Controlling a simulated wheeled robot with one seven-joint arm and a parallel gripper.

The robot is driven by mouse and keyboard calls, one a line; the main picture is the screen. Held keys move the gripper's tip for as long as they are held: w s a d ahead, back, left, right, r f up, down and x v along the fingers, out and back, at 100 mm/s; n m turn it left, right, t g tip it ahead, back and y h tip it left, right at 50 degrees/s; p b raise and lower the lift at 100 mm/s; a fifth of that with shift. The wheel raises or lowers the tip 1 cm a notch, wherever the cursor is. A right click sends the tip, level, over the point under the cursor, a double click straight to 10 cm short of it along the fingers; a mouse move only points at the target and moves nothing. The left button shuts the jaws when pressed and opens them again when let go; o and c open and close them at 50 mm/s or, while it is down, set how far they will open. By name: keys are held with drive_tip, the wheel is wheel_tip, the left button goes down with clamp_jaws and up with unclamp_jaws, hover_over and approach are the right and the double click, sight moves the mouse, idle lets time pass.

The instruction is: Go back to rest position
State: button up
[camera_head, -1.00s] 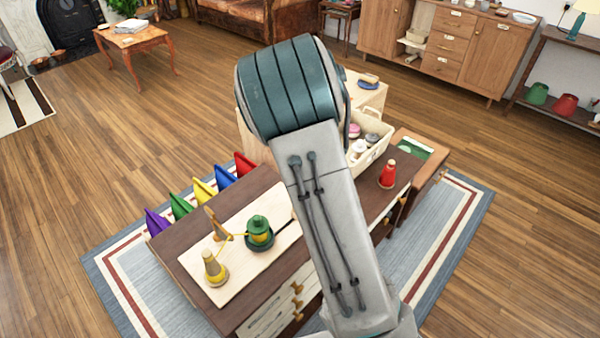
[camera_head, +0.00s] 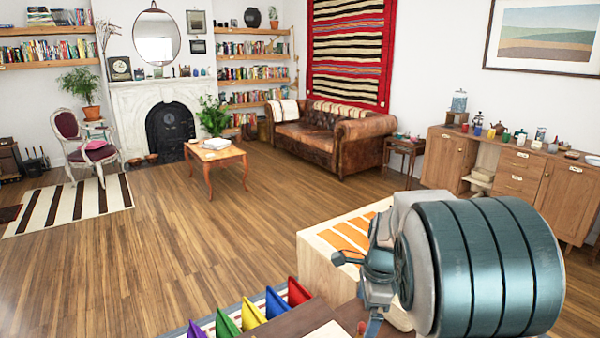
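My arm (camera_head: 485,265) fills the lower right of the head view, with a large teal ribbed joint nearest the camera. A grey and dark bluish assembly at the end of my arm shows just left of that joint. Its fingers cannot be made out clearly, so I cannot tell whether my gripper is open or shut. I see no object held there. The rest of my arm is below or behind the joint.
A pale wooden box-like unit with an orange-striped top (camera_head: 345,236) stands behind my arm. Coloured upright panels (camera_head: 252,314) line the dark table's edge at the bottom. A small wooden table (camera_head: 215,158) and leather sofa (camera_head: 335,135) stand farther back.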

drive_tip(key=s+r+n+t, duration=0.1)
drive_tip(key=s+r+n, duration=0.1)
drive_tip(key=s+n, duration=0.7)
drive_tip(key=s+r+n+t+h, duration=0.1)
drive_tip(key=s+r+n, duration=0.2)
drive_tip(key=s+n, duration=0.6)
drive_tip(key=shift+s+a+r+n, duration=0.2)
drive_tip(key=shift+s+n, duration=0.2)
drive_tip(key=shift+s, duration=0.75)
